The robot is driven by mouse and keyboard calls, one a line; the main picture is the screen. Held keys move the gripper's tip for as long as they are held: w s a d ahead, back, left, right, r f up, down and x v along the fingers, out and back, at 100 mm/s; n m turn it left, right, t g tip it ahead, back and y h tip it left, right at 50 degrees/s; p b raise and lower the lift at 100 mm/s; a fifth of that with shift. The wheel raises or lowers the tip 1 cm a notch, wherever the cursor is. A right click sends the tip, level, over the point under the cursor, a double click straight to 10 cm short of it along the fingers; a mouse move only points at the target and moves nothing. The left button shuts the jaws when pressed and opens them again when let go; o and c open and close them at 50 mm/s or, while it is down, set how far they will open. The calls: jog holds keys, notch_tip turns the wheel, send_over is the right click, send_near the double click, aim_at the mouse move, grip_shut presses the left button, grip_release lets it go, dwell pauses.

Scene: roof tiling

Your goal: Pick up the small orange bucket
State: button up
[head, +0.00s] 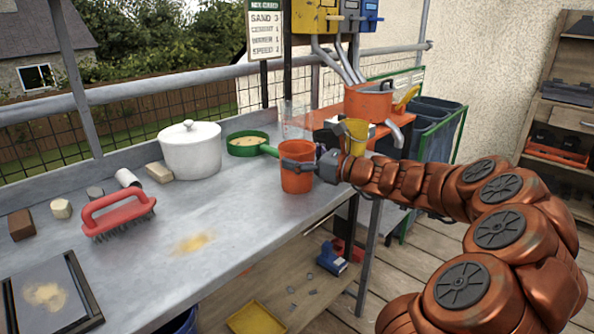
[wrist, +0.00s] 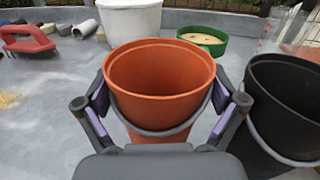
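The small orange bucket (head: 296,178) appears to stand upright near the bench's front edge, beside the green-rimmed pan. It fills the middle of the wrist view (wrist: 160,80), where it looks empty and its grey handle hangs across the near side. My gripper (head: 300,162) reaches it from the right. In the wrist view the gripper's purple-padded fingers (wrist: 160,96) lie on both sides of the bucket, close to its wall below the rim. Whether the pads press on the wall cannot be told. The bucket's base is hidden in the wrist view.
A black bucket (wrist: 285,105) stands close on the right. A green pan (head: 248,143) and a white lidded pot (head: 190,150) stand behind. A red-handled brush (head: 118,208) lies left. The bench (head: 220,215) is mostly clear in front of the pot.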

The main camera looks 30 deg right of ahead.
jog(key=c, duration=0.4)
jog(key=shift+r, duration=0.1)
